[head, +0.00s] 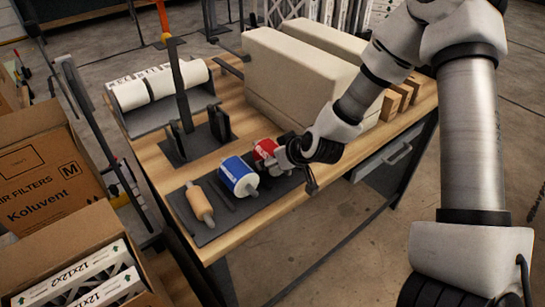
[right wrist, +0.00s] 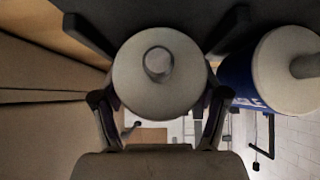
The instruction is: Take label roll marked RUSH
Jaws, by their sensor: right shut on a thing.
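A red roll (head: 264,149) sits at the far end of a dark holder (head: 214,232) on the workbench. My right gripper (head: 287,156) is at this roll from the right. In the right wrist view the roll's pale round end and its core (right wrist: 158,63) fill the space between the fingers, and the right gripper (right wrist: 158,98) is shut on it. A blue roll (head: 238,176) stands beside it, also in the right wrist view (right wrist: 285,70). A tan roll (head: 199,203) is at the near end. I cannot read RUSH on any roll. My left gripper is out of view.
Long beige boxes (head: 300,80) stand on the bench behind the gripper. A dark stand (head: 180,100) with an upright post and white rolls (head: 158,84) are at the back left. Cardboard filter cartons (head: 42,172) stand at the left.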

